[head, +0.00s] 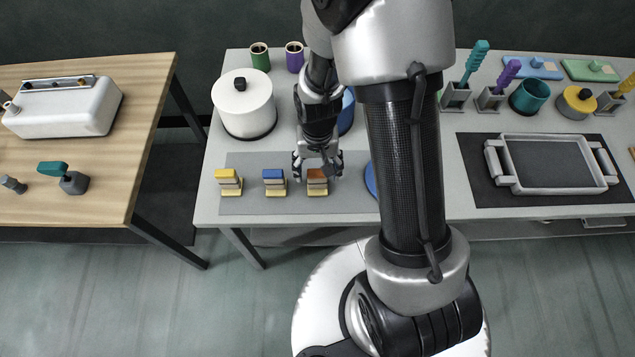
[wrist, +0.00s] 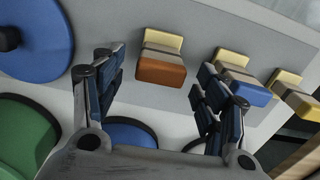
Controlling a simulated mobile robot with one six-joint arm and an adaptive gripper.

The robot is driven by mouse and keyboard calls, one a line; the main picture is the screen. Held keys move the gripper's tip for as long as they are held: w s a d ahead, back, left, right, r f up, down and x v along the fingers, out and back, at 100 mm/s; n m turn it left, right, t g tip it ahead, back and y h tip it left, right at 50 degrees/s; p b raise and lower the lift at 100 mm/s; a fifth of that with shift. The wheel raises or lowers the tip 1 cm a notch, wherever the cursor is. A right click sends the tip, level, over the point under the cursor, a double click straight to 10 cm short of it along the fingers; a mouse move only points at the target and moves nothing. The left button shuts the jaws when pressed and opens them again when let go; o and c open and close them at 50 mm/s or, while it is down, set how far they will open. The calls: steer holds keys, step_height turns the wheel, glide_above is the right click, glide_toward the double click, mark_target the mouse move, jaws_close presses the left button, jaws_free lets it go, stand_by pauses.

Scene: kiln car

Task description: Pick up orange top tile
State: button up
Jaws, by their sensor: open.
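The orange top tile (head: 317,174) lies on top of the right-hand stack of three on the grey mat (head: 300,205). In the wrist view the orange tile (wrist: 161,71) shows between and beyond my fingertips, with grey-brown and yellow layers of its stack behind it. My gripper (head: 317,170) is open and empty, just behind and around the level of this stack in the head view. In the wrist view my gripper (wrist: 158,80) has its fingers spread wide on either side of the tile. I cannot tell whether a finger touches it.
Stacks with a blue top (head: 273,174) and a yellow top (head: 228,174) stand to the left. A white pot (head: 243,103) stands behind them. A blue round lid (head: 370,179) lies right of the orange stack, partly hidden by my arm. A grey tray (head: 551,163) is at the right.

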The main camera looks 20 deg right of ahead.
mark_target(317, 180)
step_height(317, 180, down, 4)
steer(key=shift+s+r+b, duration=0.1)
steer(key=shift+b, duration=0.5)
steer(key=shift+r, duration=0.1)
steer(key=shift+c, duration=0.4)
steer(key=c, duration=1.1)
